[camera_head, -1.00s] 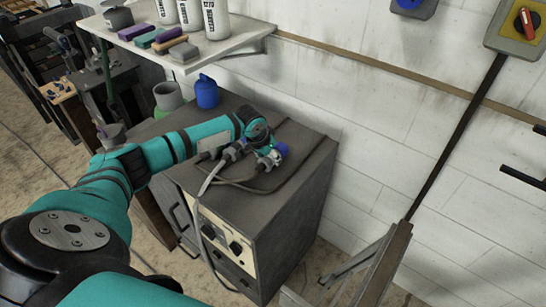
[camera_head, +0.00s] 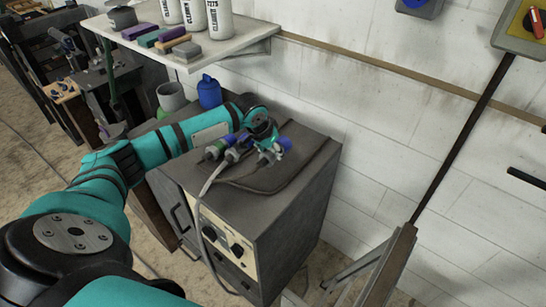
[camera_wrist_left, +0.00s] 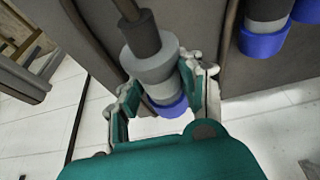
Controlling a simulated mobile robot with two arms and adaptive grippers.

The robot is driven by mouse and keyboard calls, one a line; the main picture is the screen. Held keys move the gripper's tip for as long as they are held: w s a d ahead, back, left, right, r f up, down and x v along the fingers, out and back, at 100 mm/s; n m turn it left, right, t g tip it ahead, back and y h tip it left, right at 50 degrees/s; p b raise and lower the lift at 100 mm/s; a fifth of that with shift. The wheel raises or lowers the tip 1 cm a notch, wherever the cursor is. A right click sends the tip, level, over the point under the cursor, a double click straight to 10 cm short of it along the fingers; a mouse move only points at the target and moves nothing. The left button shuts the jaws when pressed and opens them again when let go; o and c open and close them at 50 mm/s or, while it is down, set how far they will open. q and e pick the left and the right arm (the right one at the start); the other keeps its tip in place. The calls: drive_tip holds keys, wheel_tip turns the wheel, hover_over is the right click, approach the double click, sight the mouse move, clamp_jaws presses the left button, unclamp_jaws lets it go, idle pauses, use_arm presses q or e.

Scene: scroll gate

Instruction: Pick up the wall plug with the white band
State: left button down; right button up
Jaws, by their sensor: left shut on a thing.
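My left gripper (camera_wrist_left: 165,100) is shut on a grey wall plug (camera_wrist_left: 150,68) with a pale band, a blue end and a dark cable. Whether the plug touches the cabinet is unclear. Two other wall plugs are left of it: one with a green end (camera_head: 212,152) and one with a blue end (camera_head: 232,156). In the wrist view another blue-ended plug (camera_wrist_left: 262,40) is at the upper right, apart from my fingers. My right gripper is out of view.
The grey cabinet (camera_head: 290,215) stands against the white wall, with cables on its top. A blue container (camera_head: 209,92) and a grey-green cup (camera_head: 171,97) stand behind my forearm. A shelf (camera_head: 235,52) with bottles and blocks hangs above. A wooden frame (camera_head: 390,265) is at the right.

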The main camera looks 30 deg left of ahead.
use_arm(q)
drive_tip(key=s+d, duration=0.2)
drive_tip(key=s, duration=0.2)
drive_tip(key=s+d+b, duration=0.1)
drive_tip(key=s+d, duration=0.1)
drive_tip(key=s, duration=0.3)
drive_tip(key=s+d+r+b, duration=0.1)
drive_tip(key=s+d, duration=0.1)
drive_tip(key=s, duration=0.2)
drive_tip(key=shift+s+d+r, duration=0.1)
drive_tip(key=shift+s, duration=0.25)
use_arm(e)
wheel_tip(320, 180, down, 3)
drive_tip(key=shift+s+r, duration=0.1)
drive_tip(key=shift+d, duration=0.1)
use_arm(q)
drive_tip(key=shift+w, duration=0.1)
